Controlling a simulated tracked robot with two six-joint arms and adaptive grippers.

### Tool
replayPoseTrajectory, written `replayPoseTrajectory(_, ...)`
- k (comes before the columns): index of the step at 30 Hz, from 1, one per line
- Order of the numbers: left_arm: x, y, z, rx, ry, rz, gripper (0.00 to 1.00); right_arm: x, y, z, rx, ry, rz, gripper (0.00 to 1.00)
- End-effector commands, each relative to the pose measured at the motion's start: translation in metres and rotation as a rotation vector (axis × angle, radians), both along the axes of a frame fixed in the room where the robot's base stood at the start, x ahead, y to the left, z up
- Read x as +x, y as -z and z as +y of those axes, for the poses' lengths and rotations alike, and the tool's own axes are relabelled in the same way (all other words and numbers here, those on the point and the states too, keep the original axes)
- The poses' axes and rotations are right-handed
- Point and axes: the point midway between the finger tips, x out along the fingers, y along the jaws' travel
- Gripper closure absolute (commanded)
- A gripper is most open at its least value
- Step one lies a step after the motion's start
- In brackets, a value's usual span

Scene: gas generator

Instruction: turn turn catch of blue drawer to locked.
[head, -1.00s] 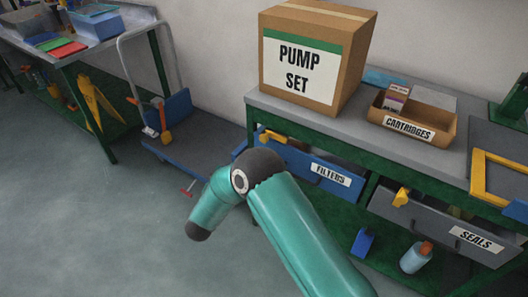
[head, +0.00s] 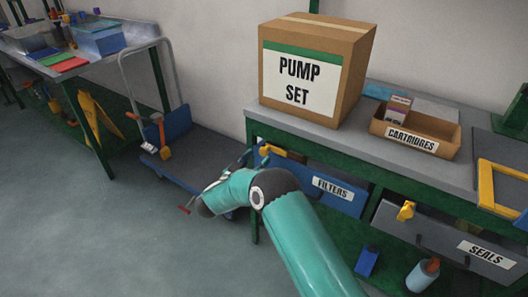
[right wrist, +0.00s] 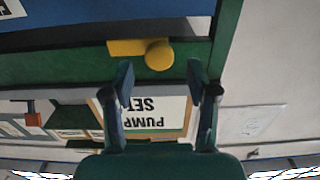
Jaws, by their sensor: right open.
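The blue drawer, labelled FILTERS (head: 345,193), hangs under the grey bench top in the head view. Its yellow turn catch (head: 272,151) is at the drawer's upper left, on the green frame. In the right wrist view, which is upside down, the catch (right wrist: 145,49) lies level, its round knob at the right end; part of the blue drawer (right wrist: 60,10) shows at the upper left. My right gripper (right wrist: 161,80) is open and empty, its fingers pointing toward the catch, apart from it. In the head view my arm partly hides this gripper. My left gripper is out of view.
A PUMP SET box (head: 310,75) and a CARTRIDGES bin (head: 410,140) stand on the bench. A grey SEALS drawer (head: 440,238) with its own yellow catch (head: 405,211) is to the right. A trolley (head: 180,165) stands left; open floor lies front left.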

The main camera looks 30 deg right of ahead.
Motion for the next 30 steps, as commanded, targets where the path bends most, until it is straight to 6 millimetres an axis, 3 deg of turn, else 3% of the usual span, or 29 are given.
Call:
replayPoseTrajectory(3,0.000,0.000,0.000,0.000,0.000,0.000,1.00,0.007,0.000,-0.021,-0.001,0.003,0.000,0.42)
replayPoseTrajectory(9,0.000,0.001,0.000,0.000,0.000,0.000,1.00,0.015,0.000,-0.039,-0.001,0.001,0.001,0.42)
replayPoseTrajectory(20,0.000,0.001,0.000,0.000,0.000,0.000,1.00,0.017,0.000,-0.043,0.000,-0.001,0.001,0.42)
replayPoseTrajectory(30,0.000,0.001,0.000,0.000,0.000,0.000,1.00,0.017,0.000,-0.043,0.000,0.000,0.000,0.98)
